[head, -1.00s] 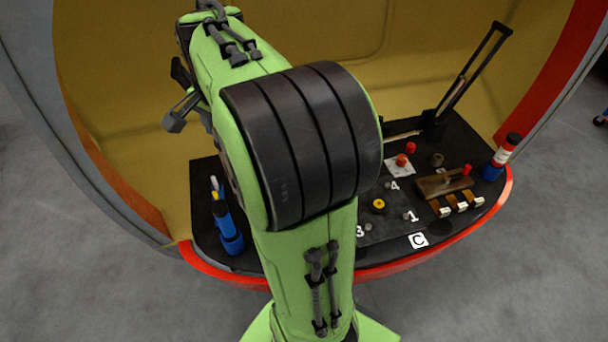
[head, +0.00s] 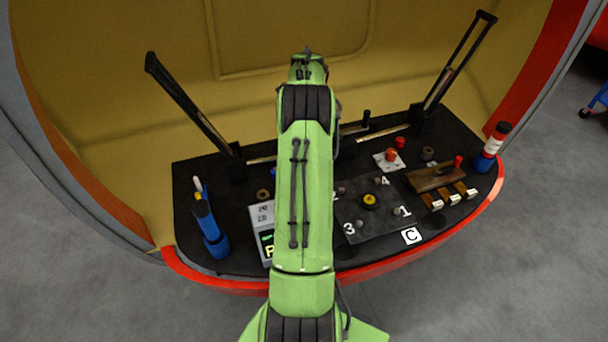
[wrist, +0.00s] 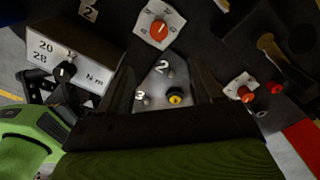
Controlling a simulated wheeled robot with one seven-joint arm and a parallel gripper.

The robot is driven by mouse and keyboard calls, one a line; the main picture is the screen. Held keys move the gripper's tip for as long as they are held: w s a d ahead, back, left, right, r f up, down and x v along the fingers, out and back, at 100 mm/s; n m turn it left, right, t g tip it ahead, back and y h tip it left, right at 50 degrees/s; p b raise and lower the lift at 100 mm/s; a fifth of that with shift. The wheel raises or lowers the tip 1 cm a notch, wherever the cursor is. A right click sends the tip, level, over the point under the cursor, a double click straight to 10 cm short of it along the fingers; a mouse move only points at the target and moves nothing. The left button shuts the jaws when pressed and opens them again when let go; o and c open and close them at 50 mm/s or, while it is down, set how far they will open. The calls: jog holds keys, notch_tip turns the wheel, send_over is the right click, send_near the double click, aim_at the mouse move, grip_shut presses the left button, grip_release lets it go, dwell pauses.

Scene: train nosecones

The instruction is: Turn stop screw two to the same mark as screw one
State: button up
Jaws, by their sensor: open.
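A dark plate (head: 350,205) on the desk carries small grey stop screws with white numbers and a black-and-yellow knob (head: 369,200) in the middle. Screw one (head: 397,211) stands beside the number 1. Screw two (head: 342,190) shows just right of my arm, its number partly covered. My gripper (wrist: 160,68) is open and empty above the plate. The screws' marks are too small to read.
A grey box (head: 260,216) marked 20 and 28 stands left of the plate; its black knob (wrist: 65,71) shows in the wrist view. Red knobs (head: 391,155), a wooden block (head: 432,178), tall levers (head: 190,110) and a blue holder (head: 212,235) surround the plate.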

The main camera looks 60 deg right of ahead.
notch_tip(320, 180, down, 16)
jog(key=b, duration=0.5)
jog(key=shift+a+r, duration=0.1)
jog(key=shift+r, duration=0.15)
jog(key=shift+c, duration=0.5)
jog(key=c, duration=1)
